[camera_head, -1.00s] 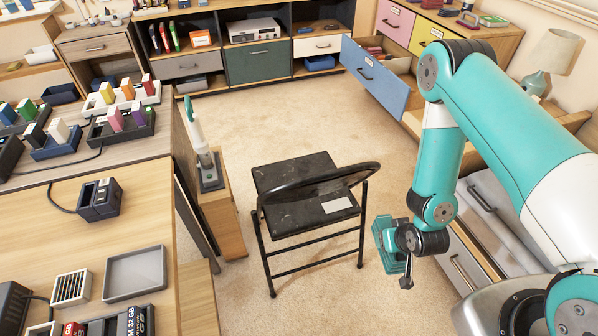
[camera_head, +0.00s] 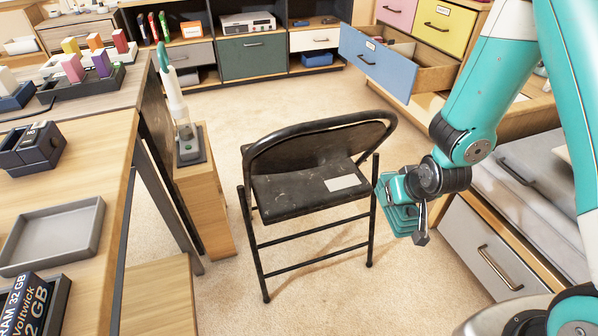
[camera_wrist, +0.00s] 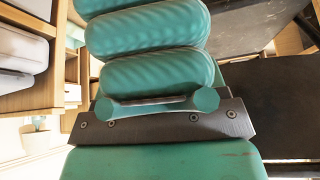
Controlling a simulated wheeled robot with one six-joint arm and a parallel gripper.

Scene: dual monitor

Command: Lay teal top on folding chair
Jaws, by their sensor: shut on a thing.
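My gripper (camera_head: 405,199) is beside the chair's right side, at about seat height in the picture. It is shut on what looks like the teal top (camera_head: 402,220), a compact layered bundle; its colour is hard to part from my own teal parts. In the wrist view, rounded, rippled teal folds (camera_wrist: 155,75) fill the upper middle, beyond a dark bolted plate. The fingertips are hidden. Dark surfaces, seemingly the chair (camera_wrist: 285,110), show at right.
A white label or card (camera_head: 342,183) lies on the seat. An open blue drawer (camera_head: 375,65) juts out behind. A wooden stand (camera_head: 205,200) and the desk (camera_head: 100,145) are left; a drawer cabinet (camera_head: 497,265) is close at right. Carpet behind the chair is clear.

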